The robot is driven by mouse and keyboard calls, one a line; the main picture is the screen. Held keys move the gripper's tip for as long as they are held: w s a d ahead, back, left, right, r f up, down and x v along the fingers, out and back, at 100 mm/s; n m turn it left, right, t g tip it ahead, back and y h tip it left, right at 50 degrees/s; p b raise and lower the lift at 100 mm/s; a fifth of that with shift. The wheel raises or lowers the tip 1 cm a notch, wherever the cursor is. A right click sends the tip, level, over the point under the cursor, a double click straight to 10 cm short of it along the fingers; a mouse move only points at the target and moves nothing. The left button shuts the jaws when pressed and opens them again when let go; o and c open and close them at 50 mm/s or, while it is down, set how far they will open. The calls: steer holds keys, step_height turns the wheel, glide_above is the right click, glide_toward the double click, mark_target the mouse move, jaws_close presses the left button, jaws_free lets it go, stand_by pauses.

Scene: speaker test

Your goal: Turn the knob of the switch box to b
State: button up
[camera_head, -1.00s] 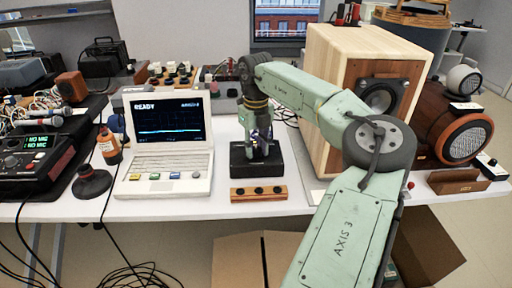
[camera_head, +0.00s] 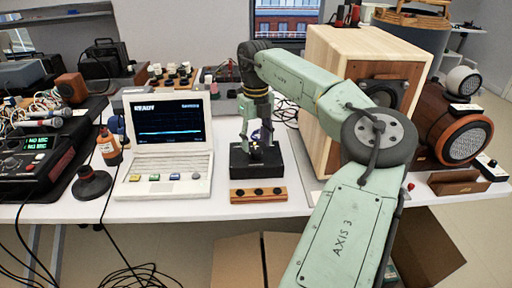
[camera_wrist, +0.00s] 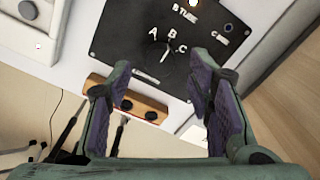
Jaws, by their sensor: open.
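The black switch box (camera_head: 244,161) stands on the white table, right of the laptop. In the wrist view its dark face (camera_wrist: 125,40) has white letters A, B and C in an arc around a small knob (camera_wrist: 167,53). The knob has a thin light mark, but I cannot tell which letter it points to. My gripper (camera_wrist: 162,72) is open and empty, its purple-padded fingers spread apart on either side of the knob's line. In the head view my gripper (camera_head: 257,138) hangs just above the box, pointing down, apart from the knob as far as I can see.
A wooden strip with black knobs (camera_head: 258,194) lies in front of the box. The open laptop (camera_head: 165,150) stands left. A large wooden speaker cabinet (camera_head: 326,110) stands close on the right, beside my arm. Cluttered equipment fills the back.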

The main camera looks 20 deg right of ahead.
mark_target(256, 150)
step_height(256, 150, up, 9)
steer(key=shift+f, duration=0.15)
stand_by(0.4)
